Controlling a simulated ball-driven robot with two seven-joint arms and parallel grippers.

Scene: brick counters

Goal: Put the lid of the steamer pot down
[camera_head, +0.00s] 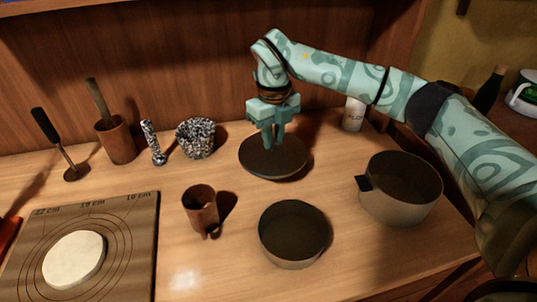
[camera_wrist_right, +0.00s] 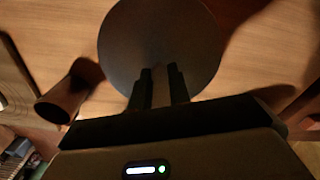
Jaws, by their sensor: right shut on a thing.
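The dark round lid (camera_head: 262,166) is at the back middle of the wooden counter, under my right gripper. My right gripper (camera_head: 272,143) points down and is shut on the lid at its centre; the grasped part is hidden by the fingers. In the right wrist view the lid (camera_wrist_right: 150,30) lies beyond the two fingertips (camera_wrist_right: 158,72). The lid appears at or very near the counter top; I cannot tell whether it touches. A grey pot with a side handle (camera_head: 395,203) stands to the right, open. A round dark pan (camera_head: 290,262) stands in front. My left gripper is not in view.
A brown mug (camera_head: 201,210) stands left of the pan. A speckled mortar (camera_head: 196,138) and its pestle (camera_head: 153,145) stand left of the lid. A white container (camera_head: 353,114) is behind right. A mat with dough (camera_head: 74,259) lies at the front left.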

